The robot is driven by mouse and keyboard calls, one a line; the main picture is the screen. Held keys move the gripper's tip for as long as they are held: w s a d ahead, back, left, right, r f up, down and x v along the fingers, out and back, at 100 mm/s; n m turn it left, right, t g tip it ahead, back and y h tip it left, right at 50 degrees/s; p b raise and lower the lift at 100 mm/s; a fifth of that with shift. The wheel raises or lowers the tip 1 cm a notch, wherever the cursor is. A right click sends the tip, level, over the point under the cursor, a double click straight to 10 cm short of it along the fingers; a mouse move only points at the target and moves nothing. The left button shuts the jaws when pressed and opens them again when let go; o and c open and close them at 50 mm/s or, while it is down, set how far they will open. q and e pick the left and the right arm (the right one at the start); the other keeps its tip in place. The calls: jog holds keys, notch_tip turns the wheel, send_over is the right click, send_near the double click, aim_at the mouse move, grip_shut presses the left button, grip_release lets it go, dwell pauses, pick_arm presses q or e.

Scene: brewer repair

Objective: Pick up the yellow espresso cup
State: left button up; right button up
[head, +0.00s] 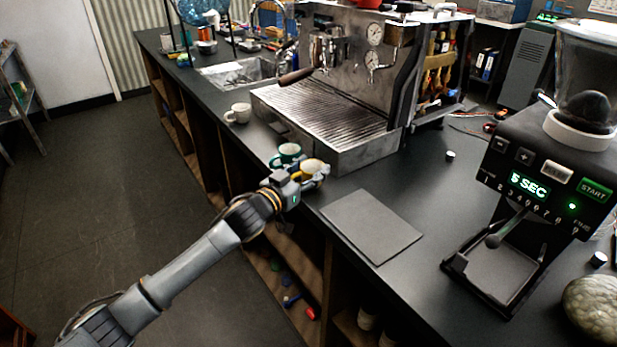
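The yellow espresso cup (312,165) is at the counter's front edge, just left of the espresso machine's front corner. My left gripper (316,174) is right at the cup, and its fingers cover part of the cup's near and right sides. Whether the fingers press on the cup cannot be told, nor whether the cup touches the counter. A green cup (287,150) stands just behind and to the left of the gripper. My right gripper is not in view.
A white cup (238,113) stands farther left along the edge. The espresso machine (350,80) with its drip tray (325,115) is behind the cups. A flat dark mat (372,225) lies to the right, before the grinder (550,160).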

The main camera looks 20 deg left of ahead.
pick_arm(q)
jog(key=shift+c, duration=0.6)
jog(key=shift+r, duration=0.1)
